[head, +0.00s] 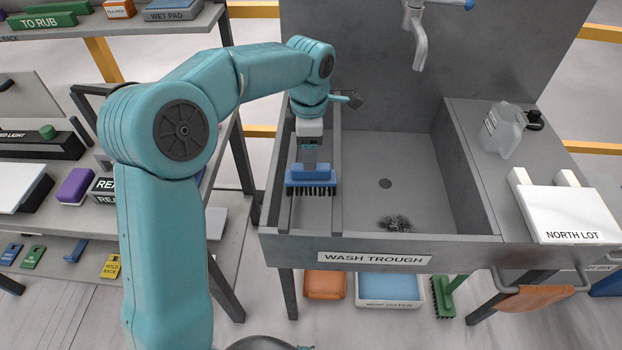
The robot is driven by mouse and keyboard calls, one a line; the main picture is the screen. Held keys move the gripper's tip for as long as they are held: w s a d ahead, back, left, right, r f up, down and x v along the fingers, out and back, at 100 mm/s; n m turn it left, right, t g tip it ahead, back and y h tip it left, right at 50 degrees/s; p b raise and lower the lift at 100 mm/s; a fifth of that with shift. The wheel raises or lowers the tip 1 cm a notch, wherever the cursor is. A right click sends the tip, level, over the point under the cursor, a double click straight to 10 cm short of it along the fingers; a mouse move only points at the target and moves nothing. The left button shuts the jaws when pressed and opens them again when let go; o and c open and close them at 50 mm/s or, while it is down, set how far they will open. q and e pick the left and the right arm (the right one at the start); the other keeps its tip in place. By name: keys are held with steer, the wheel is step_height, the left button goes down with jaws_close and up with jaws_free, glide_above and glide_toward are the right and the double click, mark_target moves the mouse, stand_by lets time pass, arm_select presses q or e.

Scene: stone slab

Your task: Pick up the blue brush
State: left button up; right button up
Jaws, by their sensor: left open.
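The blue brush (310,176) has a blue block and dark bristles pointing down. It is at the left side of the grey wash trough (345,243), over the narrow strip along that side. My left gripper (310,158) points down right over the brush, with its fingertips at the top of the blue block. It is open; the view does not show clearly whether the fingers touch the brush. My right gripper is not in view.
A dark scrap (396,223) lies on the trough floor near the drain. A tap (417,40) hangs over the back. Loaded shelves (40,224) stand at the left.

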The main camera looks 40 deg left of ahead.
arm_select(q)
steer(key=f, duration=0.4)
steer(key=shift+s+d+f, duration=0.25)
steer(key=shift+d+f, duration=0.05)
steer(key=shift+f, duration=0.2)
steer(key=shift+r, duration=0.1)
steer(key=shift+s, duration=0.1)
steer(key=c, duration=1.1)
steer(key=shift+r, duration=0.1)
step_height(320, 180, up, 20)
steer(key=shift+f+p, duration=0.1)
steer(key=shift+p, duration=1.15)
